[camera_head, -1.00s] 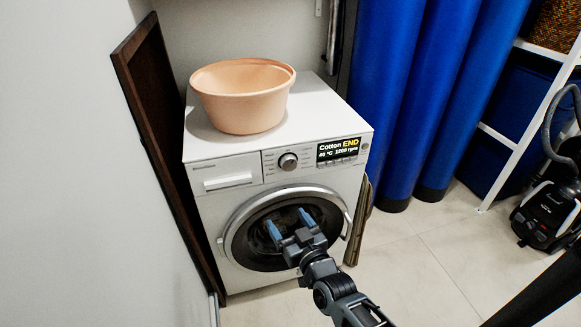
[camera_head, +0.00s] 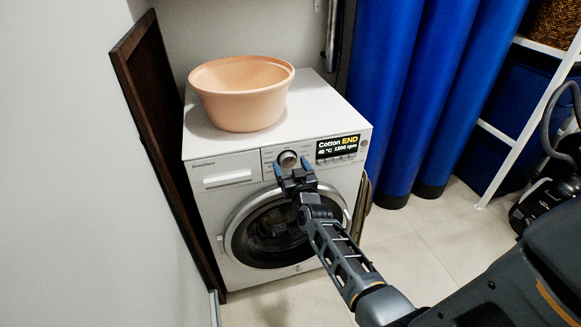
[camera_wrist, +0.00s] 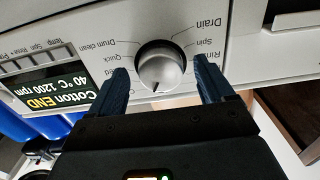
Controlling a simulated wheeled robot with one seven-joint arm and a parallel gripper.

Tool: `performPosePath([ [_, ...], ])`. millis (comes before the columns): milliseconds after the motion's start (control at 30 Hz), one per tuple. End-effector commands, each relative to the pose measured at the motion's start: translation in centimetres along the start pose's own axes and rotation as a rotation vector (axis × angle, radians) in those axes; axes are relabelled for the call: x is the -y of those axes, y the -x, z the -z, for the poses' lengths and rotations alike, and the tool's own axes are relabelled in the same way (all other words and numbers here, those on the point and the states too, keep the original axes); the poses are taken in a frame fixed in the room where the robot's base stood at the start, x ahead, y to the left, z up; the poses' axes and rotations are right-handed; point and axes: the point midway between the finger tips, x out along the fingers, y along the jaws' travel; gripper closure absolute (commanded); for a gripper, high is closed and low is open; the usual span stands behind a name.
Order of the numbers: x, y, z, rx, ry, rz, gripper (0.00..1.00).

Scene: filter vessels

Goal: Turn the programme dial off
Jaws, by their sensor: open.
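The programme dial (camera_head: 287,159) is a round silver knob on the front panel of the white washing machine (camera_head: 215,196). In the wrist view the dial (camera_wrist: 160,68) shows between the two blue fingers of my gripper (camera_wrist: 165,82), with a gap on each side. A dark mark on the knob points toward the bottom of that view. Printed labels such as Drain, Spin and Quick surround it. In the head view my gripper (camera_head: 294,169) is open at the dial, and its fingers partly cover it. The display (camera_head: 338,147) reads Cotton END, 40 °C, 1200 rpm.
A peach basin (camera_head: 242,95) stands on top of the machine. A dark brown panel (camera_head: 150,120) leans on the left, by the wall. Tall blue cylinders (camera_head: 430,90) stand at the right. The floor (camera_head: 400,245) in front is partly clear.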

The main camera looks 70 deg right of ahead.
Motion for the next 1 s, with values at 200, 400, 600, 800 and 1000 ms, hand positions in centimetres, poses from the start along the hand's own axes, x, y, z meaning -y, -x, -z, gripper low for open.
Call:
performPosePath([
  [200, 0.0, -0.52, -0.01, 0.0, 0.0, 0.0, 0.19],
  [400, -0.01, -0.5, 0.01, 0.0, 0.0, 0.0, 0.25],
  [600, -0.01, -0.49, 0.02, 0.0, 0.0, 0.0, 0.44],
  [800, -0.01, -0.49, 0.02, 0.0, 0.0, 0.0, 0.63],
  [1000, -0.02, -0.48, 0.03, 0.0, 0.002, 0.0, 0.74],
])
